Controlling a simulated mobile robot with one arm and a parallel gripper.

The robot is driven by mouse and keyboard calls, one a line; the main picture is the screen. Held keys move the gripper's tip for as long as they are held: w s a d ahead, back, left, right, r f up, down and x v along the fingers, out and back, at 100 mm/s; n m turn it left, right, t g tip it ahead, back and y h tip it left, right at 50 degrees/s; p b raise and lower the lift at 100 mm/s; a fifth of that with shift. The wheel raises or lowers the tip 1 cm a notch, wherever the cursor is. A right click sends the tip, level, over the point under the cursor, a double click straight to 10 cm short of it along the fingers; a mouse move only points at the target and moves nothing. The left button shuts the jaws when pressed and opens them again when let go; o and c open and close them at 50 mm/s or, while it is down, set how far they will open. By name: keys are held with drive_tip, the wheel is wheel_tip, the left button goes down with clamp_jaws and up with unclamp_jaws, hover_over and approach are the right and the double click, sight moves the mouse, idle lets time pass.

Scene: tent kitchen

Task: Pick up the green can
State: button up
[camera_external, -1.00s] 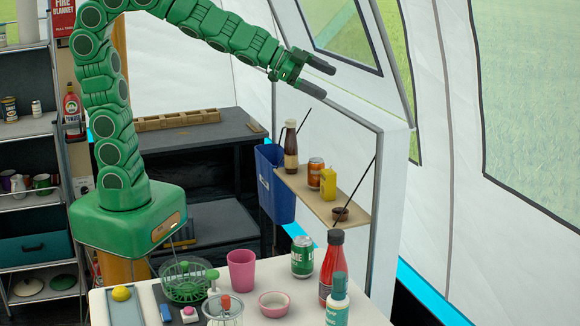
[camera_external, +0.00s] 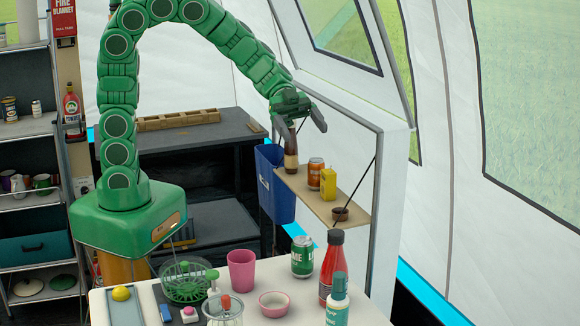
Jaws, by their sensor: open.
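The green can (camera_external: 302,256) stands upright on the white table, between the pink cup and the red bottle. It has a silver top and white lettering. My gripper (camera_external: 308,128) is open and empty, with its fingers pointing down. It is well above and behind the can, over the small wooden shelf and close to the brown bottle (camera_external: 291,150). I cannot tell whether a finger touches that bottle. Nothing covers the can.
The wooden shelf (camera_external: 313,199) holds an orange can (camera_external: 316,174) and yellow tin (camera_external: 328,184).

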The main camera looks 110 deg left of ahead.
drive_tip(key=s+d+f+g+h, duration=0.1)
drive_tip(key=s, duration=0.1)
approach(306, 263)
drive_tip(key=shift+x, duration=3.5)
drive_tip(key=shift+c, duration=0.2)
drive_tip(key=c, duration=1)
